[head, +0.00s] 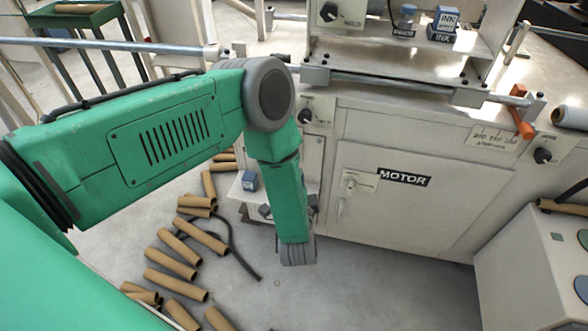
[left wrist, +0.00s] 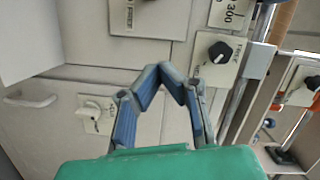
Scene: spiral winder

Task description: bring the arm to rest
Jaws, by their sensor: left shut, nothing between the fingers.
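My left arm (head: 170,125) comes in from the left of the head view, green with a grey elbow joint (head: 268,92). Its lower part (head: 290,200) hangs down in front of the cream machine. In the left wrist view my left gripper (left wrist: 168,72) has its blue-grey fingers bent inward with the tips close together. It is shut and empty, in front of the machine's pale panels. In the head view the arm hides most of the gripper. My right gripper is in neither view.
The machine's motor door (head: 400,205) and a knob plate (head: 307,112) are close to the right of the arm. Several cardboard tubes (head: 175,255) lie on the floor at lower left, by a black cable (head: 240,258). Ink containers (head: 443,22) stand on the upper shelf.

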